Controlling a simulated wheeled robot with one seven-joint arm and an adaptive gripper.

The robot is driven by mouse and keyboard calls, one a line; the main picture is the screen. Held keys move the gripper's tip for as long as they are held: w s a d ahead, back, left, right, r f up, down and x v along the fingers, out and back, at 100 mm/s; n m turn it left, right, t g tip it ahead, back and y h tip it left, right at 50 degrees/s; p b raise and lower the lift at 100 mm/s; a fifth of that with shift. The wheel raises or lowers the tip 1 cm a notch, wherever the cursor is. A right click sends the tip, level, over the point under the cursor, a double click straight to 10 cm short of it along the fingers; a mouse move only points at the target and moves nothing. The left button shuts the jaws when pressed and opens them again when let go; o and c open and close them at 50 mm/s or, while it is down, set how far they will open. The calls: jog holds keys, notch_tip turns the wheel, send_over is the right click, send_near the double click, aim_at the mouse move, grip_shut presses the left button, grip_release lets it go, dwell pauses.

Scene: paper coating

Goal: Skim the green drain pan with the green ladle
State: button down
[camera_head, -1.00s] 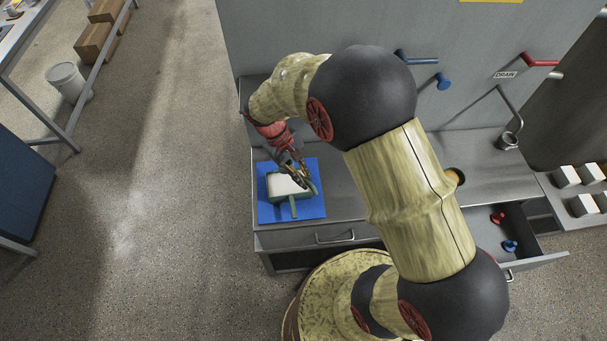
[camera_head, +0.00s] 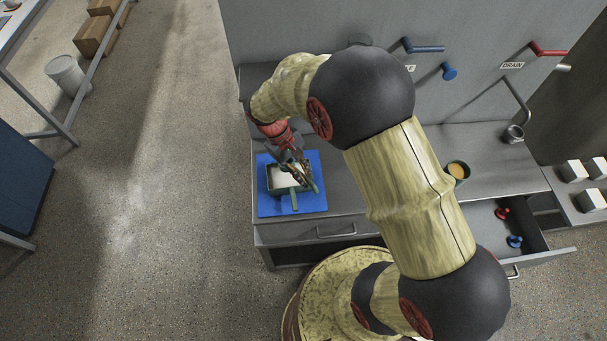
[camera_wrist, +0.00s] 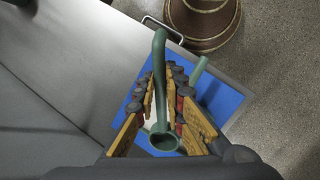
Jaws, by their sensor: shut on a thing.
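The green drain pan (camera_head: 270,186) sits on a blue mat (camera_head: 264,207) on the bench, with pale white contents and its handle (camera_head: 294,203) pointing to the front. My gripper (camera_head: 303,172) is over the right part of the pan. In the wrist view my gripper (camera_wrist: 164,82) is shut on the green ladle (camera_wrist: 158,65). The ladle's curved handle runs between the fingers and its round bowl (camera_wrist: 165,140) shows below, close to the pan. The pan's handle (camera_wrist: 198,70) shows to the right. The fingers hide much of the pan, so I cannot tell whether the bowl touches the contents.
A green cup with orange contents (camera_head: 458,170) stands on the bench, partly behind my arm. An open drawer (camera_head: 530,238) holds a red and a blue item. A small metal cup (camera_head: 514,133) stands under a spout. White blocks (camera_head: 574,170) are at the right.

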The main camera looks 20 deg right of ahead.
jog(key=shift+f, duration=0.6)
jog(key=shift+f+b, duration=0.45)
jog(key=shift+f, duration=1.2)
dwell(2.7)
dwell(0.8)
jog(key=shift+r+p, duration=3.15)
jog(key=shift+r, duration=1.2)
